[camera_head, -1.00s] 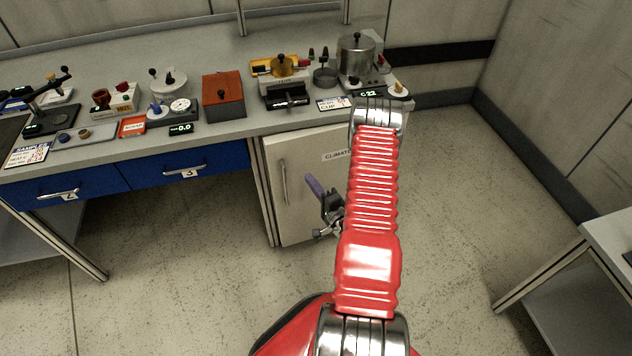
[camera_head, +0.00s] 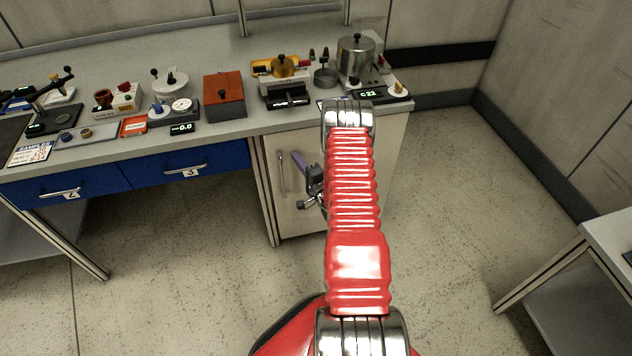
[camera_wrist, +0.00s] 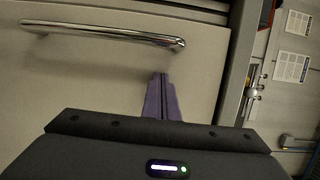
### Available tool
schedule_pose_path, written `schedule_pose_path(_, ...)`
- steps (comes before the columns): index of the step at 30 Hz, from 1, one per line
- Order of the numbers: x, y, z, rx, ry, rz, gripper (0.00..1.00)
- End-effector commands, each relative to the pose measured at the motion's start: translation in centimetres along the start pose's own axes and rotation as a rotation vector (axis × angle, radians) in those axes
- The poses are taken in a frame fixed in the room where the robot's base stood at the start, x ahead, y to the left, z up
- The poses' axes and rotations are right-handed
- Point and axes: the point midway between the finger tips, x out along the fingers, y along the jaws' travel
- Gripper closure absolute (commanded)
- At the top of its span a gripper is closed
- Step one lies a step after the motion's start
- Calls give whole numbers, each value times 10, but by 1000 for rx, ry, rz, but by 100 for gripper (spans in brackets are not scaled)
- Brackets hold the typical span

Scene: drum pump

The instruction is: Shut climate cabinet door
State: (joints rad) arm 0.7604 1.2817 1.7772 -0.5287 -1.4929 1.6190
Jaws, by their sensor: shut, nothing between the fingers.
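The climate cabinet door (camera_head: 288,214) is a pale panel under the right end of the bench, with a vertical chrome handle (camera_head: 281,172) near its left edge. The door looks flush with the cabinet front, though my arm hides its right part. My gripper (camera_head: 297,156) is in front of the door, just right of the handle. In the wrist view my purple fingers (camera_wrist: 161,80) are together and empty, pointing at the door panel (camera_wrist: 90,85) beside the chrome handle (camera_wrist: 105,35). I cannot tell whether the fingertips touch the panel.
Blue drawers (camera_head: 186,165) sit left of the cabinet. The bench top (camera_head: 225,130) above carries an orange box (camera_head: 224,96), a metal pot (camera_head: 356,60) and other devices. A second table (camera_head: 610,240) stands at the right. The floor (camera_head: 180,270) is clear.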

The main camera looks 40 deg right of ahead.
Motion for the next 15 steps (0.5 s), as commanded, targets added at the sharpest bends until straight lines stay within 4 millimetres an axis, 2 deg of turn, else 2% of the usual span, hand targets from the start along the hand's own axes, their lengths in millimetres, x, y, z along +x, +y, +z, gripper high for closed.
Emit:
schedule_pose_path(1,10,-5,0,-7,-5,-6,100)
schedule_pose_path(7,8,-4,1,-7,-5,-5,100)
schedule_pose_path(11,1,-5,5,-6,-6,-5,100)
schedule_pose_path(15,-14,-4,11,-3,-7,-5,100)
